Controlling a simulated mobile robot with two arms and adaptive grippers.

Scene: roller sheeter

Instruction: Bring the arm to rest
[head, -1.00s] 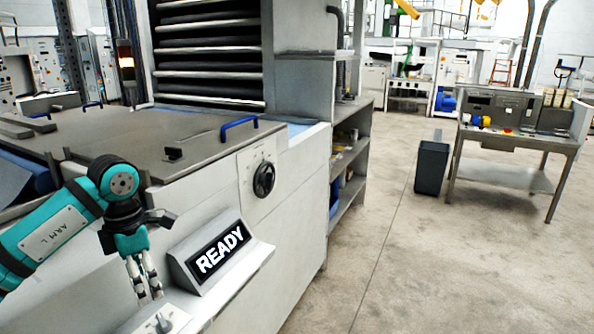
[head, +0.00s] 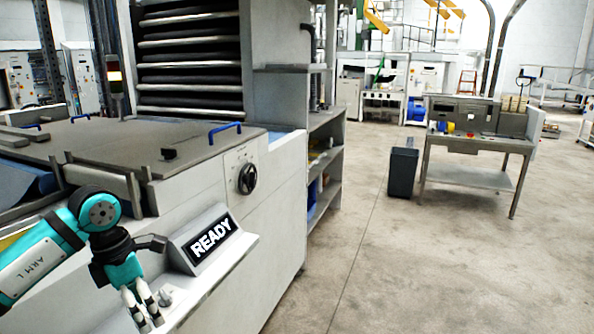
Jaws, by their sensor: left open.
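My left arm (head: 45,258) is teal and white, marked ARM L, and comes in from the lower left of the head view. Its gripper (head: 146,322) hangs fingers down, open, with nothing seen between the fingers. It is in front of the white machine, left of the sloped READY panel (head: 212,238). A small knob on the ledge (head: 166,298) shows just right of the fingers; whether they touch it I cannot tell. My right arm and gripper are not in view.
The machine's grey lid (head: 110,148) has a blue handle (head: 224,131); a black dial (head: 247,178) is on its front. A dark bin (head: 402,170) and a metal desk (head: 470,178) stand at the right. The concrete floor (head: 400,270) between is clear.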

